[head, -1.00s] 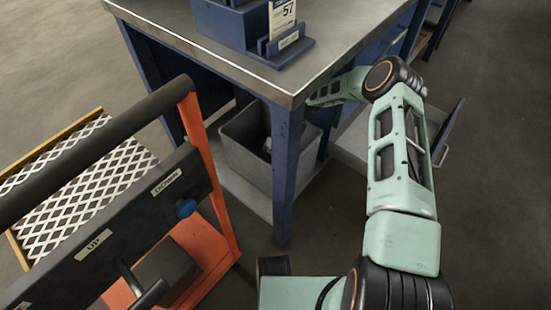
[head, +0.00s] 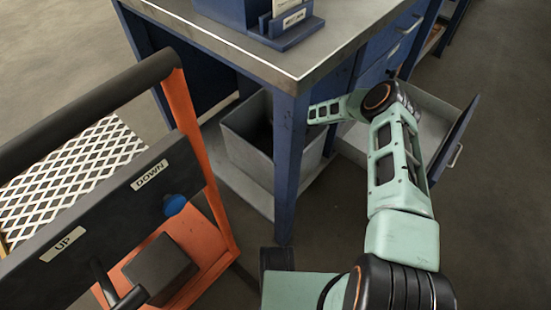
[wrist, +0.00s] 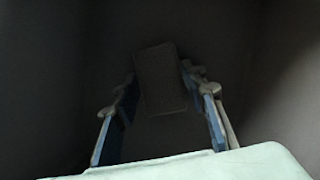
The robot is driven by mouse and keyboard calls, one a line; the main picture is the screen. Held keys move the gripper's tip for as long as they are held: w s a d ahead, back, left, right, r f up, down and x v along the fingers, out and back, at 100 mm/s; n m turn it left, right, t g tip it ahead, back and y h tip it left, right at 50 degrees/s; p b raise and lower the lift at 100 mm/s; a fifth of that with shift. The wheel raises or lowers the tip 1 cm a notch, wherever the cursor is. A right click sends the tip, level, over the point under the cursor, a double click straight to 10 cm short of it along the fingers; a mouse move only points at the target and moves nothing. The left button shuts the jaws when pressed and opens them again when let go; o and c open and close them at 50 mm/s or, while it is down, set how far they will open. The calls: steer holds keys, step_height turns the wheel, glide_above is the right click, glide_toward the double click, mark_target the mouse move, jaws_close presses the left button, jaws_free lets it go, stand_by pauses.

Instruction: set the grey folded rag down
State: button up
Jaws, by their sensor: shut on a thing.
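A dark grey rectangular folded rag (wrist: 162,80) sits between the fingers of my gripper (wrist: 161,88) in the wrist view. The gripper is shut on it. Around it is a dark, shadowed space, and I cannot tell how far the surface beyond is from the rag. In the head view my arm reaches in under the workbench (head: 330,62), behind its front blue leg. The gripper and the rag are hidden there.
A grey open bin (head: 262,152) stands on the low shelf under the bench, beside the blue leg (head: 289,165). An open drawer (head: 440,120) juts out at the right. An orange lift cart (head: 205,235) stands close at the left.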

steer(key=shift+f, duration=0.3)
steer(key=o, duration=1.2)
steer(key=shift+o, duration=0.2)
steer(key=p+v, duration=0.4)
steer(key=v, duration=0.8)
steer(key=shift+p, duration=0.4)
